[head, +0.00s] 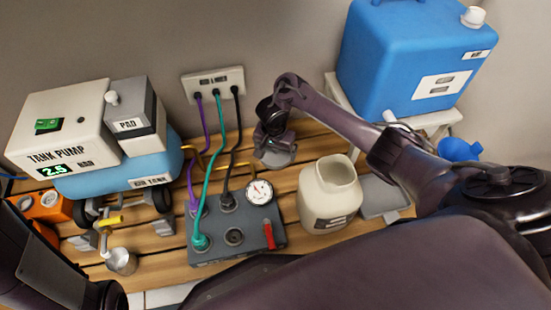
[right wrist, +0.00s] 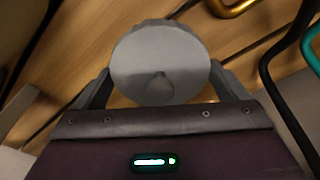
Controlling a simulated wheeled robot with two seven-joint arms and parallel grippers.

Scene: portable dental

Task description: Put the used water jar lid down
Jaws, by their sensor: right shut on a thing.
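The used water jar lid (right wrist: 160,62) is a round grey disc with a small knob. In the right wrist view it sits between the two fingers of my right gripper (right wrist: 158,82), which is shut on it. In the head view the lid (head: 274,157) shows under my right gripper (head: 275,146), low over or on the wooden slats behind the jar; I cannot tell whether it touches them. The used water jar (head: 326,205) is cream, with a label, and stands open to the right of the lid. My left arm shows at the lower left, but its gripper is out of view.
A grey panel box (head: 240,257) with a gauge, red lever and plugged-in hoses stands left of the jar. A grey tray (head: 381,197) lies to its right. A blue tank (head: 410,60) stands at the back right. The tank pump (head: 60,125) is at the left.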

